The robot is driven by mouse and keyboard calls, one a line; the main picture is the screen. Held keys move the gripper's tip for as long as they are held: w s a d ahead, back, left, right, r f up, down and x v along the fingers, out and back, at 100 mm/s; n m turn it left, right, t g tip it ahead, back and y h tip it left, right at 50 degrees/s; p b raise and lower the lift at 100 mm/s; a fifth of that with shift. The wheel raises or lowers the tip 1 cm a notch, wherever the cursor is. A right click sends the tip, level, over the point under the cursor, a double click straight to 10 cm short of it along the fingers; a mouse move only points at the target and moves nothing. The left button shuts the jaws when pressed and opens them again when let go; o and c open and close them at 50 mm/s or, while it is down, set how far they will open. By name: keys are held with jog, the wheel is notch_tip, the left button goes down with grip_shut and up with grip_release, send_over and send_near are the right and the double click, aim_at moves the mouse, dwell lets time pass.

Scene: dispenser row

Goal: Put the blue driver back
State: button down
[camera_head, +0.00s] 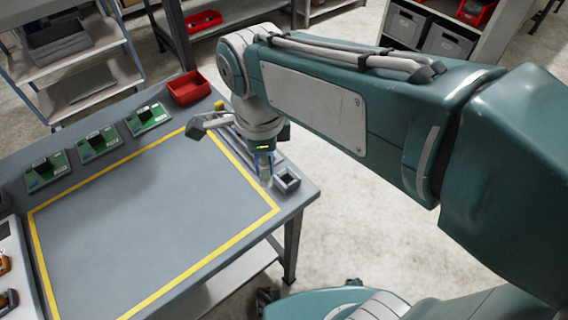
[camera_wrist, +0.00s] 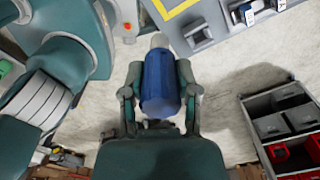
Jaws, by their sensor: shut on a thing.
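My gripper (camera_wrist: 160,72) is shut on the blue driver (camera_wrist: 160,88). The blue handle sits between the two fingers, and a pale grey end (camera_wrist: 159,41) points away from me. In the head view my gripper (camera_head: 264,160) hangs near the table's right edge, and only a little of the driver shows below it. A grey square holder with a dark opening (camera_head: 287,179) stands just right of the driver, at the table edge. The holder also shows in the wrist view (camera_wrist: 198,33), right of the driver's end. The driver appears apart from the holder.
A yellow line frames a clear grey work area (camera_head: 150,220). Several green boards (camera_head: 97,143) and a red bin (camera_head: 188,88) line the table's far side. Other grey holders stand along the edge behind my gripper, one with something blue (camera_wrist: 247,12). Shelves stand behind.

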jog(key=w+d+f, duration=0.1)
jog(key=w+f, duration=0.1)
jog(key=f, duration=0.1)
jog(key=w+d+f, duration=0.2)
jog(key=w+f, duration=0.1)
jog(key=f, duration=0.1)
jog(key=w+d+f, duration=0.2)
jog(key=w+f, duration=0.1)
jog(key=shift+d+f, duration=0.1)
jog(key=shift+f, duration=0.1)
jog(key=shift+w+f, duration=0.1)
jog(key=shift+f, duration=0.25)
jog(key=shift+a+f, duration=0.1)
jog(key=shift+a, duration=0.1)
jog(key=shift+c, duration=1.8)
grip_release()
jog(key=shift+a, duration=0.2)
jog(key=shift+d, duration=0.15)
jog(key=shift+d, duration=0.1)
